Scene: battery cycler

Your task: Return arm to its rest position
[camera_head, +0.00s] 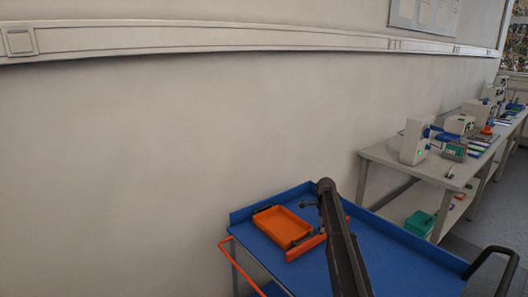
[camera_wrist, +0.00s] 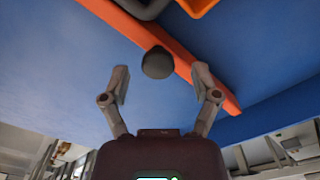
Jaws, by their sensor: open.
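My gripper (camera_wrist: 160,80) is open in the wrist view, its two grey fingers spread apart. A dark rounded object (camera_wrist: 157,62) shows between and beyond the fingertips, in front of an orange bar; I cannot tell whether anything touches it. No held object shows between the fingers. In the head view my dark arm reaches up from the bottom edge over the blue cart top (camera_head: 390,255), beside an orange tray (camera_head: 282,228). My gripper is not clearly made out there, and the arm covers part of the cart.
The orange bar (camera_wrist: 186,62) crosses the blue surface in the wrist view. The cart has raised blue edges and a black handle (camera_head: 497,262) at right. A bench (camera_head: 400,165) with instruments stands behind at right. A wall is behind the cart; its right top is bare.

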